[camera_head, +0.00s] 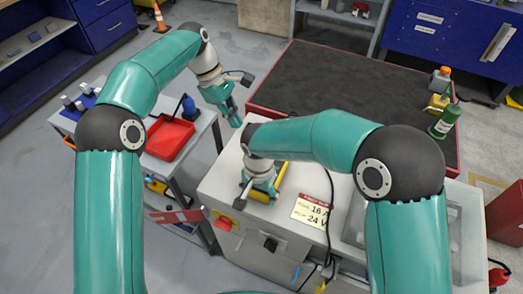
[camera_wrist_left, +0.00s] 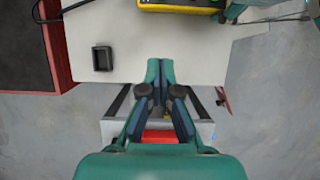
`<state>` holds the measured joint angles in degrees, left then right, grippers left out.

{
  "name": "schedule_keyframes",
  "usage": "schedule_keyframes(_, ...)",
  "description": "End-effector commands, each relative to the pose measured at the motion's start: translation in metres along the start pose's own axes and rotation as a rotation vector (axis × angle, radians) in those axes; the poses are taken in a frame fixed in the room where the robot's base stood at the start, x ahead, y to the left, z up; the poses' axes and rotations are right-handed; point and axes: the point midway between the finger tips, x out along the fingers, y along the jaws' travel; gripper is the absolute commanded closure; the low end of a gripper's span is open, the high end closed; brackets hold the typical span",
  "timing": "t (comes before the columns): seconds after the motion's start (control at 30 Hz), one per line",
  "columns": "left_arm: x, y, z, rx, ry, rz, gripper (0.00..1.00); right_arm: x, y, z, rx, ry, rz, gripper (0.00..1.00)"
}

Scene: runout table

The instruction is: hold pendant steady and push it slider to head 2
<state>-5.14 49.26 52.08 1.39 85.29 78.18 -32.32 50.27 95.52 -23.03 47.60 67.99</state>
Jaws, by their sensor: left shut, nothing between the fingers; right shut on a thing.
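The yellow pendant (camera_head: 281,178) lies on the light grey table top, largely hidden by my right arm in the head view. Part of its yellow body (camera_wrist_left: 180,9) shows at the top edge of the left wrist view, with a dark face and a green spot. My right gripper (camera_head: 258,190) is shut on the pendant; its fingers (camera_wrist_left: 240,12) show at the pendant's right end. My left gripper (camera_head: 236,120) is shut and empty, beyond the table's left edge, apart from the pendant. In the left wrist view its fingertips (camera_wrist_left: 160,65) meet. I cannot make out the slider or its head marks.
A black rectangular holder (camera_wrist_left: 102,58) stands on the table top. A card (camera_head: 313,210) reading 16 A, 24 V lies right of the pendant, near a dark cable (camera_head: 329,215). A red tray (camera_head: 170,138) sits on a side cart. A dark mat (camera_head: 350,90) lies behind.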

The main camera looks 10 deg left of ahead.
Motion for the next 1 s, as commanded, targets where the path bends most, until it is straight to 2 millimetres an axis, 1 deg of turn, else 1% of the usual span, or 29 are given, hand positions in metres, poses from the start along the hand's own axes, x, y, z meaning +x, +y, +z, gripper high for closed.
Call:
schedule_keyframes(0.27,-0.001,0.000,0.000,0.000,0.001,0.002,1.00,0.000,0.000,0.000,-0.001,0.000,0.000,0.96)
schedule_keyframes(0.37,0.003,0.000,0.001,-0.001,0.001,0.002,1.00,0.000,0.000,0.000,-0.001,0.000,0.000,0.96)
schedule_keyframes(0.47,0.011,0.000,0.001,-0.001,0.000,0.000,1.00,0.000,0.000,0.000,-0.001,0.000,0.000,0.96)
schedule_keyframes(0.57,0.024,0.000,0.001,-0.001,0.000,-0.001,1.00,0.000,0.000,0.000,0.000,0.000,0.000,0.96)
schedule_keyframes(0.67,0.043,-0.001,0.001,0.000,0.000,-0.002,1.00,0.000,0.000,0.000,0.000,0.000,0.000,0.96)
schedule_keyframes(0.9,0.093,-0.001,0.001,0.000,0.000,-0.002,1.00,0.000,0.000,0.000,0.000,0.000,0.000,0.96)
schedule_keyframes(0.97,0.103,-0.001,0.001,0.000,0.000,-0.002,1.00,0.000,0.000,0.000,0.000,0.000,0.000,0.96)
schedule_keyframes(1.0,0.103,0.000,0.011,0.004,0.001,0.002,1.00,0.000,0.000,0.000,0.000,0.000,0.000,0.96)
